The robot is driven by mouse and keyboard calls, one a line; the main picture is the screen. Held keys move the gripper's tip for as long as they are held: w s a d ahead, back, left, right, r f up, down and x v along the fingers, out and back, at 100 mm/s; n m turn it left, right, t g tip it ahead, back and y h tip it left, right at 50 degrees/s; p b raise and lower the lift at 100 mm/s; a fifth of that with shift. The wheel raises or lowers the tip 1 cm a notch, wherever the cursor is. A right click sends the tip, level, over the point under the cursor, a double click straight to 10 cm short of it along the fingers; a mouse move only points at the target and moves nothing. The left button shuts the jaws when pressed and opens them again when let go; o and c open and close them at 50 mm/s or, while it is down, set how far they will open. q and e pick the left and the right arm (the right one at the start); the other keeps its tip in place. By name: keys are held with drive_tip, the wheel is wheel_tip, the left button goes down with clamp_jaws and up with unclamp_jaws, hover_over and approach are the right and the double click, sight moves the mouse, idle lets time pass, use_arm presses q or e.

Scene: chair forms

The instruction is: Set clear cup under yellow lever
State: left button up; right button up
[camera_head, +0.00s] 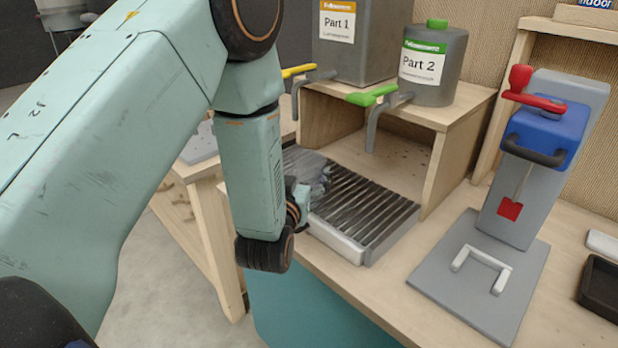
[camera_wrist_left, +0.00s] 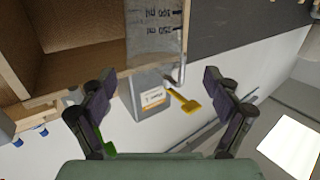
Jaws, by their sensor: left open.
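The yellow lever (camera_head: 298,71) sticks out from the spout of the grey Part 1 container (camera_head: 352,40) on the shelf; the lever also shows in the left wrist view (camera_wrist_left: 185,101). A clear cup (camera_head: 318,172) is on the left end of the slatted drip tray (camera_head: 378,222), below the spout area and partly hidden by my arm. Its ml markings show upside down in the left wrist view (camera_wrist_left: 156,30). My left gripper (camera_head: 302,193) is low beside the cup. Its fingers (camera_wrist_left: 158,82) are spread apart with nothing gripped, and the cup appears between and beyond them. My right gripper is not visible.
A Part 2 container (camera_head: 432,64) with a green lever (camera_head: 372,95) stands right of Part 1. The wooden shelf (camera_head: 450,110) overhangs the tray. A blue and grey device with a red lever (camera_head: 535,90) stands at right. A black tray (camera_head: 600,287) is at the right edge.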

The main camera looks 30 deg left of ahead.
sight(312, 155)
use_arm(q)
drive_tip(key=shift+w, duration=0.45)
drive_tip(key=w, duration=0.1)
drive_tip(key=w+f, duration=0.1)
drive_tip(key=w, duration=0.2)
drive_tip(key=shift+w+a+f, duration=0.1)
drive_tip(key=shift+a+f, duration=0.1)
drive_tip(key=shift+a, duration=0.2)
drive_tip(key=shift+w, duration=0.35)
drive_tip(key=shift+r, duration=0.1)
drive_tip(key=shift+c, duration=0.4)
drive_tip(key=c, duration=0.8)
